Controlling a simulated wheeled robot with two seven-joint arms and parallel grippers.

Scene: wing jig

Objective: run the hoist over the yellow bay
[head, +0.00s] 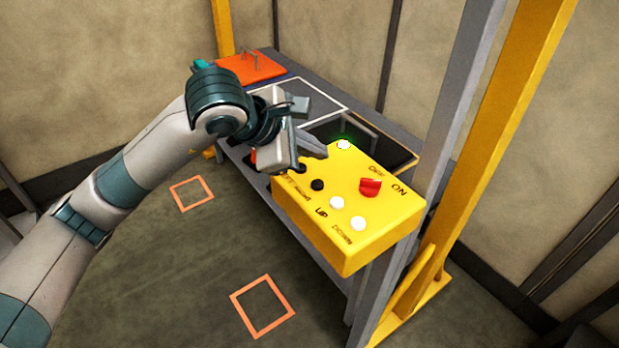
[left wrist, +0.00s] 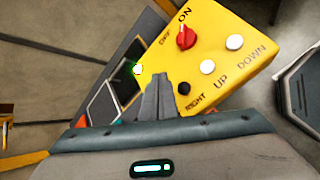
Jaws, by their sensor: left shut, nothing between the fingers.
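A yellow control box (head: 345,235) stands at the near end of the bench. It carries a red OFF/ON knob (head: 370,187), a white UP button (head: 337,202), a white DOWN button (head: 358,224) and a black RIGHT button (head: 317,185). Another black button (head: 300,168) is partly hidden by my gripper. A lamp (head: 343,145) glows green-white at the box's far corner. My left gripper (head: 318,151) is shut and empty above the box's far left edge, by the black buttons. The wrist view shows its closed fingertips (left wrist: 158,82) over the box edge. My right gripper is out of view. The hoist itself is not recognisable.
The bench has a white-outlined grey bay (head: 325,101), a dark bay with a thin yellowish edge (head: 392,150) and an orange plate (head: 250,68). A yellow post (head: 500,130) stands right of the box. Orange squares (head: 262,306) mark the open floor.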

